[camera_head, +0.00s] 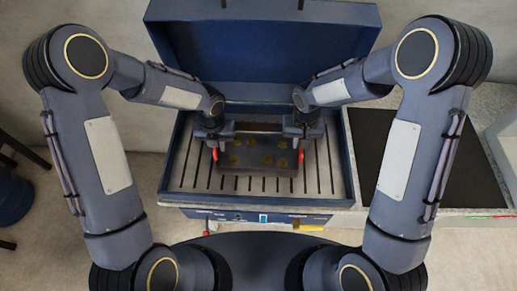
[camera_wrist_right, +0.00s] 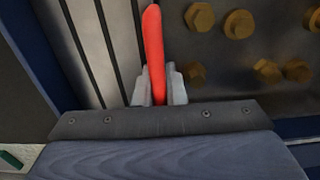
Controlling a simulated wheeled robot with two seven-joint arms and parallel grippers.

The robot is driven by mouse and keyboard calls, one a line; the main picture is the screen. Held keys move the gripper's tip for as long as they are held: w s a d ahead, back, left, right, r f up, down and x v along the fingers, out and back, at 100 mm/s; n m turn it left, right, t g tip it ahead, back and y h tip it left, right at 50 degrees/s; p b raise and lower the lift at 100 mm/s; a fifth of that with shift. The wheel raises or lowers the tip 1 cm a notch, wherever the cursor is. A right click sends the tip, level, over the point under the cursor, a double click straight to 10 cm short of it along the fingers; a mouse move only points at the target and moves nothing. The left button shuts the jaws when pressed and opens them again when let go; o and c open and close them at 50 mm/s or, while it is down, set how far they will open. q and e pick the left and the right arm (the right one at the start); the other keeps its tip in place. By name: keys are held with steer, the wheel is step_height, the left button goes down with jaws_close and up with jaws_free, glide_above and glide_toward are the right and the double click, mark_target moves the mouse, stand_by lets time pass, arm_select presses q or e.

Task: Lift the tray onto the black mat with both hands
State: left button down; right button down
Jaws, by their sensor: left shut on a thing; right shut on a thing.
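The tray (camera_head: 258,171) is dark grey, with several brass-coloured bolts in it and a red handle on each side. It is inside the open blue box, over the slatted floor; I cannot tell if it touches the slats. My left gripper (camera_head: 214,148) is shut on the left red handle (camera_head: 215,154). My right gripper (camera_head: 302,148) is shut on the right red handle (camera_head: 301,156). In the right wrist view the fingers (camera_wrist_right: 160,94) clasp this handle (camera_wrist_right: 153,42) beside the tray (camera_wrist_right: 228,72). The black mat (camera_head: 458,172) lies right of the box, partly hidden by my right arm.
The blue box (camera_head: 343,170) has walls around the tray and a raised lid (camera_head: 262,50) behind it. A grey counter (camera_head: 400,217) carries the mat. A pale block (camera_head: 503,140) stands at the mat's right. The visible mat is bare.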

arm_select(q)
steer(key=shift+r, duration=0.15)
arm_select(e)
steer(key=shift+w+r, duration=0.1)
steer(key=shift+r, duration=0.05)
